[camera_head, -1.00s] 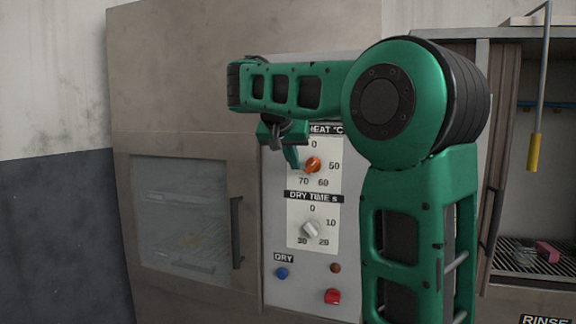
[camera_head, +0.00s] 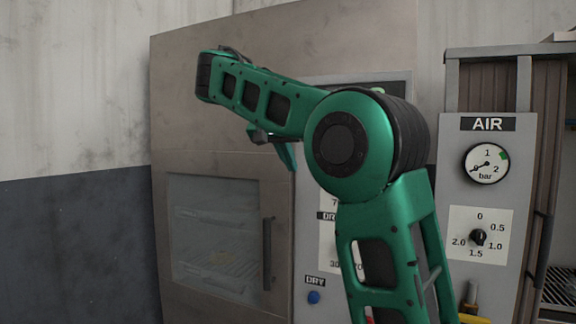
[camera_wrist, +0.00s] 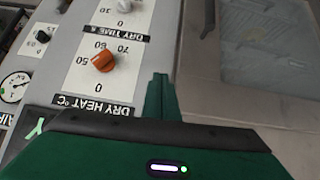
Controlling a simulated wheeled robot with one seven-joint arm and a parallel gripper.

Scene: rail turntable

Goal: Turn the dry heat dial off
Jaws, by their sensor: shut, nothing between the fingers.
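The dry heat dial is an orange knob (camera_wrist: 103,61) on a white scale plate, seen upside down in the wrist view. Its scale reads 0, 50, 60 and 70; I cannot tell exactly where the knob points, but it does not appear to point at 0. My gripper (camera_wrist: 160,80) has its fingers together, empty, beside the dial on the right and apart from it. In the head view my gripper (camera_head: 288,156) is in front of the oven panel, and my arm hides the dial.
The grey dry time knob (camera_wrist: 127,4) is close to the dial. A blue dry button (camera_head: 314,297) is low on the panel. The oven door handle (camera_head: 267,253) sticks out at the left. An air panel with a gauge (camera_head: 486,163) and black knob (camera_head: 478,237) stands to the right.

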